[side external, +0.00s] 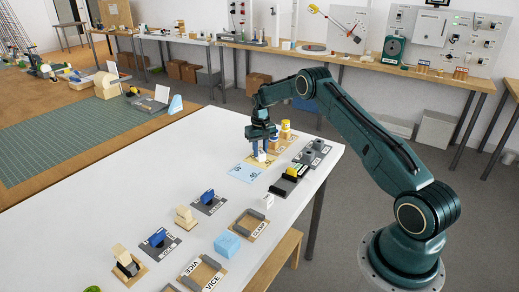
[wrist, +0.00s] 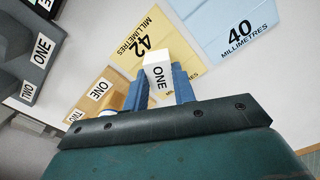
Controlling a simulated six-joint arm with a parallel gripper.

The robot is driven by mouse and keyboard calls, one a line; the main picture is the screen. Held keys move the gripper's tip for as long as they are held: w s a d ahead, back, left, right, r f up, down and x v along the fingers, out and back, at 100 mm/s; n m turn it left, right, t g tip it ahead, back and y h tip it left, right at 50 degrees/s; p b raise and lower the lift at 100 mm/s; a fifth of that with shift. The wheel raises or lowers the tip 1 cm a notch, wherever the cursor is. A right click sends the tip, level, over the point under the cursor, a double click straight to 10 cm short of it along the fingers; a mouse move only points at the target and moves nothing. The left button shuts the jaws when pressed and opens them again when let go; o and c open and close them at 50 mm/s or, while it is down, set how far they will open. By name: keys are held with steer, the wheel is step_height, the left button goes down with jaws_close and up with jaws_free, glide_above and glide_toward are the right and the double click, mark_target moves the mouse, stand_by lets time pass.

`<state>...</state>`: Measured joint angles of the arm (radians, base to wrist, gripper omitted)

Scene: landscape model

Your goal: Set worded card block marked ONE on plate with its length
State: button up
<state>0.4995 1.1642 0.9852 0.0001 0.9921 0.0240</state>
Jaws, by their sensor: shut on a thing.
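A white block marked ONE (wrist: 158,78) is between the two blue fingers of my gripper (wrist: 161,84), which is shut on it. In the side view my gripper (side external: 262,150) points down with the white block (side external: 261,157) at its tips. A yellow plate reading 42 MILLIMETRES (wrist: 138,40) lies behind the block in the wrist view, and the block covers part of it. A light blue plate reading 40 MILLIMETRES (wrist: 228,28) lies beside it. In the side view the blue plate (side external: 243,174) is nearer the camera than the gripper. Whether the block touches the yellow plate is unclear.
A tan holder labelled ONE and TWO (wrist: 97,88) stands close to the left finger, with a yellow-topped piece by it. A grey rack marked ONE and TWO (wrist: 35,62) is farther left. A black tray (side external: 288,183) sits nearby. The white table's left side (side external: 150,190) is clear.

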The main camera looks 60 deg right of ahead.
stand_by(0.4)
steer(key=o, duration=0.9)
steer(key=shift+c, duration=0.2)
steer(key=shift+r, duration=0.1)
steer(key=shift+r, duration=3.4)
steer(key=shift+r, duration=0.15)
